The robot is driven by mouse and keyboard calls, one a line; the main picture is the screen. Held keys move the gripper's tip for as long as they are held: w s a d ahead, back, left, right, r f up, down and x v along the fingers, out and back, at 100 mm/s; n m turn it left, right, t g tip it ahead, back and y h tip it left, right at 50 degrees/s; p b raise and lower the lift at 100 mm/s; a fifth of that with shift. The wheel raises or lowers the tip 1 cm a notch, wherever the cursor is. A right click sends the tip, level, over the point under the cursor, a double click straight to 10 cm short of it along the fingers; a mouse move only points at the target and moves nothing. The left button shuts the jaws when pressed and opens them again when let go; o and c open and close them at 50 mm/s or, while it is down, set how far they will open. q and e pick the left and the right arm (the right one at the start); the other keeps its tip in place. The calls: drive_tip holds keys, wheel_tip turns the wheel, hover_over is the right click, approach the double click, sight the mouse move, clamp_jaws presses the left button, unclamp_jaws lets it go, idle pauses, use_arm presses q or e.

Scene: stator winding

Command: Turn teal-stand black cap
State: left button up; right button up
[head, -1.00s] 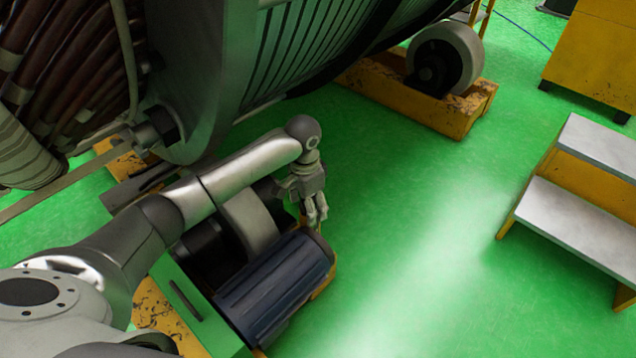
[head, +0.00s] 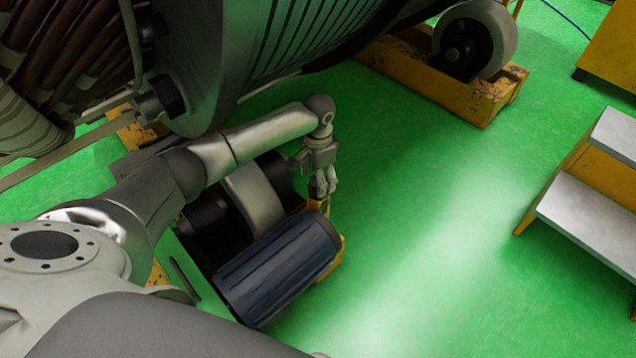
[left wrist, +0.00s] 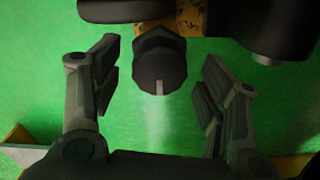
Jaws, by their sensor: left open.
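In the left wrist view a dark, faceted cap (left wrist: 160,60) with a small pale peg lies between the two spread fingers of my left gripper (left wrist: 162,72). Gaps show between the cap and both fingers. In the head view my left gripper (head: 325,187) points down beside the end of a blue-grey ribbed motor (head: 280,270), near a roller (head: 252,198). I cannot make out a teal stand in either view. My right gripper is not in view.
A large ribbed drum (head: 290,45) fills the upper left. A second roller (head: 490,38) sits on a yellow base (head: 440,88) behind. White-topped yellow steps (head: 590,225) stand at right. Green floor (head: 420,220) is clear between the motor and the steps.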

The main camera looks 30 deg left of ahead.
use_arm(q)
wheel_tip(320, 180, down, 2)
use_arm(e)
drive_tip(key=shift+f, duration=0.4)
use_arm(q)
drive_tip(key=c, duration=1)
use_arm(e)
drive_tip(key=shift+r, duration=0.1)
